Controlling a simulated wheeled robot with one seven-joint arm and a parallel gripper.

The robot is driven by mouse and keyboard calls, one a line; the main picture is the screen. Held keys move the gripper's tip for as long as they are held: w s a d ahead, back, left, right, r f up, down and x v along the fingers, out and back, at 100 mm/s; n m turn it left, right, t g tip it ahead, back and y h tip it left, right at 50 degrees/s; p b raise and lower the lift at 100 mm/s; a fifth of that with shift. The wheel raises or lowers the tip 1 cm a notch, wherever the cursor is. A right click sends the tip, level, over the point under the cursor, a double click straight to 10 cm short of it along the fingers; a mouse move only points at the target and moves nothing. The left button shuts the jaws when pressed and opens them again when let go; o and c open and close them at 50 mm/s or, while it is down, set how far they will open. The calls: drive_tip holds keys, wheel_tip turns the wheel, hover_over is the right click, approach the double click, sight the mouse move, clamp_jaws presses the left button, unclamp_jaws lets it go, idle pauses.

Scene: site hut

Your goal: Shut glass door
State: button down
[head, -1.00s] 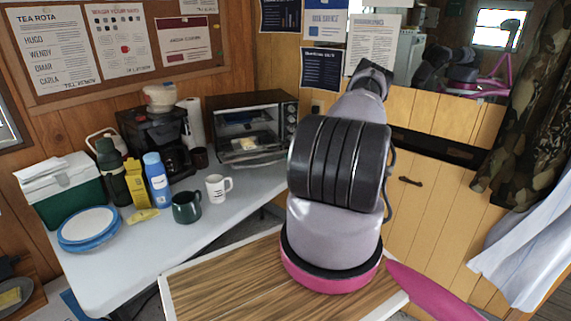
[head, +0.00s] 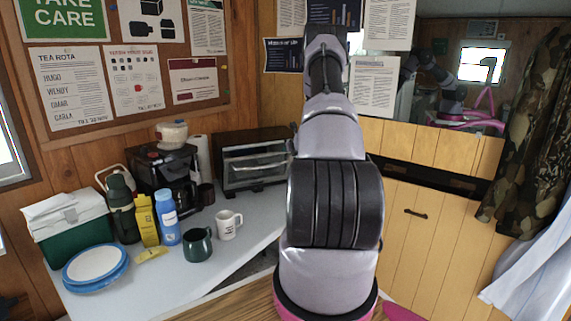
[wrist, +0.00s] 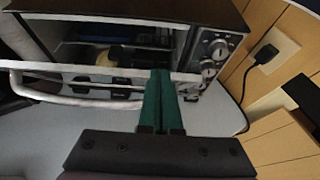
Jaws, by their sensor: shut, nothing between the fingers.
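The toaster oven (head: 250,140) stands at the back of the white table, against the wall corner. In the head view its glass door (head: 248,178) is raised, with a pale handle bar across it. In the wrist view the oven (wrist: 215,55) shows a dark cavity with a yellowish item inside, and the door's pale edge (wrist: 60,68) crosses in front of it. The door looks partly open; I cannot tell the exact gap. My gripper (wrist: 160,75) has its green fingers together, empty, tips at the door's edge near its right end. Contact is unclear. In the head view my arm hides the gripper.
A coffee maker (head: 165,175) and paper roll stand left of the oven. A white mug (head: 228,224), green mug (head: 198,245), bottles, plates (head: 95,265) and a cooler (head: 68,228) fill the table's left. A wall socket with plug (wrist: 268,55) is right of the oven.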

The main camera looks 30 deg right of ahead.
drive_tip(key=w, duration=0.1)
drive_tip(key=w+r, duration=0.1)
drive_tip(key=w, duration=0.3)
drive_tip(key=shift+w+d+r, duration=0.1)
drive_tip(key=shift+d+r, duration=0.25)
drive_tip(key=shift+r, duration=0.05)
drive_tip(key=shift+w+d+r, duration=0.1)
drive_tip(key=shift+w+r, duration=0.05)
drive_tip(key=shift+w, duration=0.45)
drive_tip(key=shift+w+d+r, duration=0.1)
drive_tip(key=shift+w, duration=0.5)
